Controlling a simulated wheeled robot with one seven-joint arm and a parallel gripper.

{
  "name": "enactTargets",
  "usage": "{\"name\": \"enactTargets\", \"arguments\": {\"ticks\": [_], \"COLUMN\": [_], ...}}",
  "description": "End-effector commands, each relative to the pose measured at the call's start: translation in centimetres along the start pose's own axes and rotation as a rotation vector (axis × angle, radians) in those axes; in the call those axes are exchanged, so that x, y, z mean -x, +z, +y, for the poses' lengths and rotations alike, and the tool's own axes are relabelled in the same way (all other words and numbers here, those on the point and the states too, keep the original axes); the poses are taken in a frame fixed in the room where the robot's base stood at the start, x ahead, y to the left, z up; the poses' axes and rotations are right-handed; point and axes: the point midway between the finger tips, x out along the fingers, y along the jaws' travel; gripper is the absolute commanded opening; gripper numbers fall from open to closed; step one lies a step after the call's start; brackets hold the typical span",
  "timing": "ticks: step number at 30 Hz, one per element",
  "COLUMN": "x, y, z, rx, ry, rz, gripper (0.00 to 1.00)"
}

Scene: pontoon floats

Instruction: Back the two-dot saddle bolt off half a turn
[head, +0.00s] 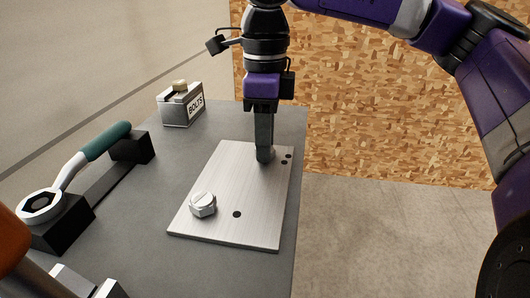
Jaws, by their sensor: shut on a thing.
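A brushed metal plate (215,180) lies on the grey bench top. Two small dark dots (286,159) mark it near its far right corner. My gripper (264,154) points straight down just left of these dots. It is shut on the two-dot saddle bolt, whose head is mostly hidden by the fingers. Another hex bolt (203,205) sits at the plate's near left, with a single dark dot (237,214) to its right.
A ring wrench (72,172) with a green handle rests on black blocks at the left. A box marked BOLTS (181,104) stands at the back. An orange object (12,245) is at the lower left. A chipboard wall (370,100) stands behind.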

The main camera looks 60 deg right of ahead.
Motion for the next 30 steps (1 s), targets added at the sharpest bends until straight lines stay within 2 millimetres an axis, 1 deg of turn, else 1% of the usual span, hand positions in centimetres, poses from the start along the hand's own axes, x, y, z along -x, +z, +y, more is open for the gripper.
{"name": "enactTargets", "arguments": {"ticks": [11, 14, 24, 25, 26, 27, 30], "x": [-0.03, -0.09, -0.1, -0.04, 0.03, 0.03, 0.04], "y": [0.08, 0.08, 0.1, 0.08, 0.07, 0.06, 0.04], "z": [0.01, 0.02, 0.07, 0.06, 0.05, 0.05, 0.04], "rx": [0.038, 0.128, 0.588, 0.61, 0.603, 0.601, 0.6], "ry": [0.0, 0.001, 0.002, 0.001, 0.001, 0.001, 0.0], "rz": [-0.003, -0.003, -0.004, -0.003, -0.002, -0.002, -0.001], "gripper": [0.0, 0.0, 0.0, 0.33, 0.39, 0.46, 0.47]}}
